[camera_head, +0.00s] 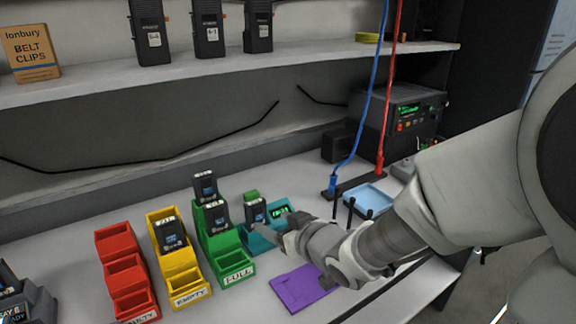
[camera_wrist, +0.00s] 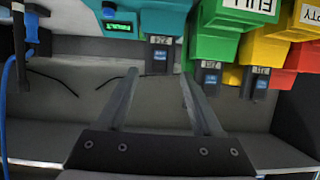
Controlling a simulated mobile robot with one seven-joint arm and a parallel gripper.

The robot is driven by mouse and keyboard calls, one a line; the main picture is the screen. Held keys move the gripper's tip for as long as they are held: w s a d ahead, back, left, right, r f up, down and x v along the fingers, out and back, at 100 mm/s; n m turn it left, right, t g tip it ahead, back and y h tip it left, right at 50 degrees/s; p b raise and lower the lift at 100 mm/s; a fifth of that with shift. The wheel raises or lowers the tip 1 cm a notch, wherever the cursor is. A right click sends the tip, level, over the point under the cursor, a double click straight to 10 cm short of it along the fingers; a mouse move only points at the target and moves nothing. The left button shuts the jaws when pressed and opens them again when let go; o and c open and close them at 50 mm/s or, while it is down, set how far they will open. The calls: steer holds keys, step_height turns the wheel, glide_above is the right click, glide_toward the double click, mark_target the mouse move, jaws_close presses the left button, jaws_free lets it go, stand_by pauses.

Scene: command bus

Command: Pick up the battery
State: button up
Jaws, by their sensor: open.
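Several dark batteries with blue-grey labels stand in the bins. One battery (camera_head: 255,211) stands by the teal bin (camera_head: 262,240); in the wrist view a battery (camera_wrist: 158,56) at the teal holder lies just beyond and between my fingertips. Two batteries (camera_head: 205,186) (camera_head: 215,214) stand in the green bin (camera_head: 222,250), and one battery (camera_head: 171,234) stands in the yellow bin (camera_head: 184,279). Which one the task means is not marked. My gripper (camera_wrist: 158,76) is open and empty; in the head view it (camera_head: 287,226) reaches in from the right near the teal bin, its fingers partly hidden.
A red bin (camera_head: 126,272) with empty-looking compartments stands left of the yellow one. A purple tray (camera_head: 302,287) lies in front of my wrist. Blue and red cables (camera_head: 372,90) hang behind my arm. A shelf (camera_head: 215,62) with radios overhangs the bench.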

mark_target(259, 216)
steer(key=x, duration=0.2)
steer(key=b+x, duration=0.1)
steer(key=x, duration=0.1)
steer(key=b+x, duration=0.1)
steer(key=x, duration=0.1)
steer(key=shift+f, duration=0.4)
steer(key=shift+r, duration=0.1)
jaws_close()
